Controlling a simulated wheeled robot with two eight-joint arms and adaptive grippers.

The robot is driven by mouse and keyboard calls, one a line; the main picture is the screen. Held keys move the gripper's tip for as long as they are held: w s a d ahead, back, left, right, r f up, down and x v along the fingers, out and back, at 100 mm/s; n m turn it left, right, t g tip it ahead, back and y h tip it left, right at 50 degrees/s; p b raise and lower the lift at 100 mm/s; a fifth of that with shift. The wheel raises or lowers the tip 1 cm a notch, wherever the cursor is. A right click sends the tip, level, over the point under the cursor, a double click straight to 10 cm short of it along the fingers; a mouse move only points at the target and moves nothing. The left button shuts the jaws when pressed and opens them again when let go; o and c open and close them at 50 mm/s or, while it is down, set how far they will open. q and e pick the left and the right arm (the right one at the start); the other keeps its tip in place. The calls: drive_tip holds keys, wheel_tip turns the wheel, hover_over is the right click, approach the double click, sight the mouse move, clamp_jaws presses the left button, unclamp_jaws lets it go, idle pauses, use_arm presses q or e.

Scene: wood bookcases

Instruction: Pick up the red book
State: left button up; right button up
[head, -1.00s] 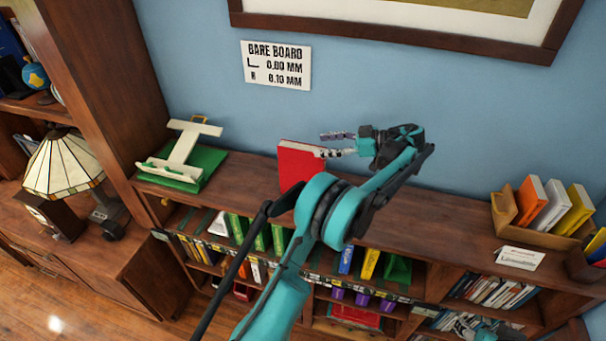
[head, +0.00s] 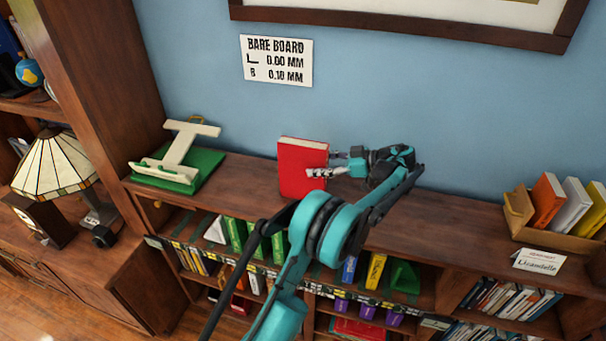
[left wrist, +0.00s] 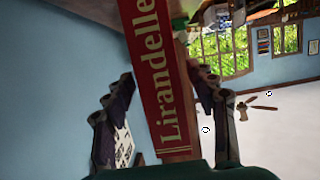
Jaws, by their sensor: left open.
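The red book (head: 299,168) stands upright on top of the low bookcase, in front of the blue wall. In the left wrist view its spine (left wrist: 158,70), lettered "Lirandelle", shows between the two fingers. My left gripper (head: 320,164) is open at the book's right edge. One finger overlaps the front cover and the other is partly hidden behind the book. In the wrist view the left gripper (left wrist: 165,82) has a finger on each side of the spine, with a gap at least on the left. My right gripper is not in view.
A cream stand (head: 182,155) on a green base is left of the book. A wooden box of books (head: 515,212) and a name card (head: 537,261) are at the right. A sign (head: 276,60) and a picture frame (head: 400,26) hang above. Bare bookcase top (head: 450,225) lies between.

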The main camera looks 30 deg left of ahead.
sight(303, 166)
use_arm(q)
drive_tip(key=x, duration=0.5)
drive_tip(key=shift+s+a+f, duration=0.1)
drive_tip(key=shift+a+f, duration=0.05)
clamp_jaws()
